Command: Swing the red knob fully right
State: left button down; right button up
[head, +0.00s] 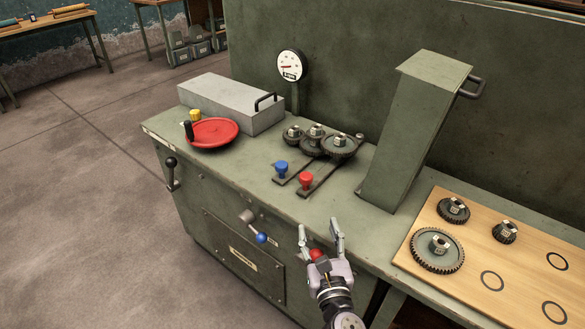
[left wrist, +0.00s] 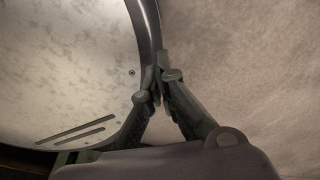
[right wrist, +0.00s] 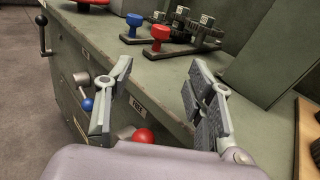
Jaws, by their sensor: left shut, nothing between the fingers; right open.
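A red ball knob (head: 317,254) is on the front face of the green machine, close to its top edge. In the right wrist view the red ball (right wrist: 143,136) shows just beyond my palm, nearer the left finger, with part of its grey hub on its left. My right gripper (head: 319,229) is open, with its fingers spread over the knob area. In the head view it hides the knob's lever; I cannot tell if it touches the ball. My left gripper (left wrist: 157,82) shows only in the left wrist view, shut and empty.
A blue ball lever (head: 262,238) is left of the red knob. A black lever (head: 171,170) is further left. On top are a red wheel (head: 212,133), blue and red sliding handles (head: 307,178), gears and a tilted green column (head: 415,130). A wooden gear board (head: 460,275) lies right.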

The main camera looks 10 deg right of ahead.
jog(key=p, duration=0.1)
send_near(308, 182)
jog(key=w, duration=0.6)
jog(key=w+d, duration=0.1)
jog(key=w, duration=0.2)
jog(key=shift+w, duration=0.6)
pick_arm(q)
jog(key=shift+s+r, duration=0.25)
jog(key=shift+s, duration=0.4)
jog(key=shift+s, duration=0.1)
pick_arm(e)
jog(key=shift+c, duration=0.2)
jog(key=shift+c, duration=0.8)
grip_shut()
